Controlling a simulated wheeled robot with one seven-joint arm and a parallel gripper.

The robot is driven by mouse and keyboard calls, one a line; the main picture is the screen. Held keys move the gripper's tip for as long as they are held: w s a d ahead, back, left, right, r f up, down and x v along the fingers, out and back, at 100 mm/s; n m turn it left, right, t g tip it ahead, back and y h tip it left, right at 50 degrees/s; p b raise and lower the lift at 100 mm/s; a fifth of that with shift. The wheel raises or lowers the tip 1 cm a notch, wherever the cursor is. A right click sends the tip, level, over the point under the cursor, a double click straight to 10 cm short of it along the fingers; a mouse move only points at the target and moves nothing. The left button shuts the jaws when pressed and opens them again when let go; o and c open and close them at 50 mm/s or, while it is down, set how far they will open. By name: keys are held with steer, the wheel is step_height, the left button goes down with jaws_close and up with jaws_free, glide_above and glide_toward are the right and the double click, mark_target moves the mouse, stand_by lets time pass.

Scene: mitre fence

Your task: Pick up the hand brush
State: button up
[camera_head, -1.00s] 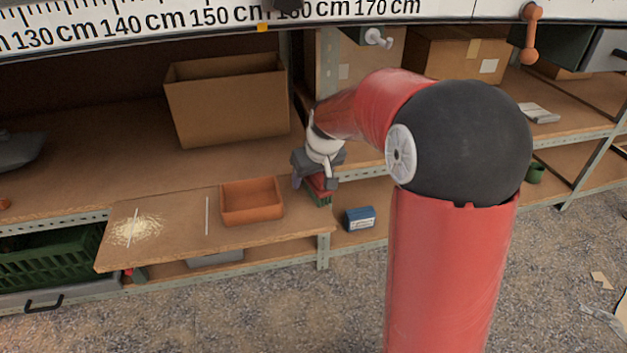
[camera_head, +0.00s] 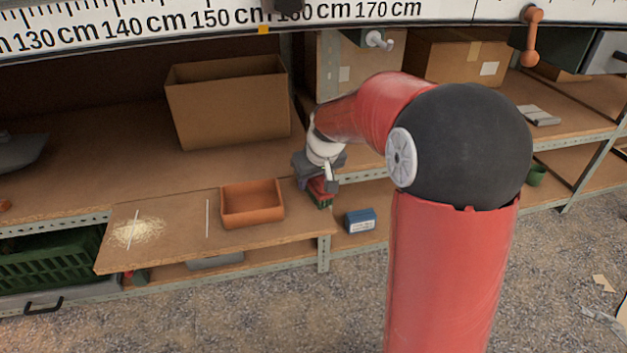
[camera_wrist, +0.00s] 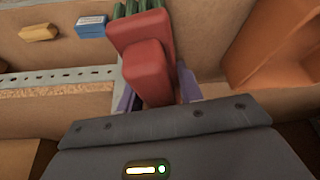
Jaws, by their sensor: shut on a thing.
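The hand brush (camera_wrist: 147,66) has a red body and green bristles. In the wrist view it sits between the purple fingers of my gripper (camera_wrist: 158,95), which are shut on it. In the head view the brush (camera_head: 320,192) shows as a small red and green shape under my gripper (camera_head: 318,184), just right of the orange tray. My gripper hides part of the brush. I cannot tell whether the bristles touch the board.
An orange tray (camera_head: 252,221) stands on the board (camera_head: 180,250), with pale shavings (camera_head: 137,232) at its left. A blue box (camera_head: 360,220) lies on the lower shelf to the right. A large cardboard box (camera_head: 228,105) stands behind. A shelf edge runs along the front.

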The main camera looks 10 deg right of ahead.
steer(key=shift+r, duration=0.45)
steer(key=p+v, duration=0.1)
steer(key=v, duration=0.2)
steer(key=shift+w+r, duration=0.1)
steer(key=shift+r, duration=0.15)
steer(key=s+d, duration=0.1)
steer(key=s, duration=0.7)
steer(key=s+d, duration=0.2)
steer(key=s, duration=0.6)
steer(key=shift+s+d, duration=0.3)
steer(key=shift+s, duration=0.05)
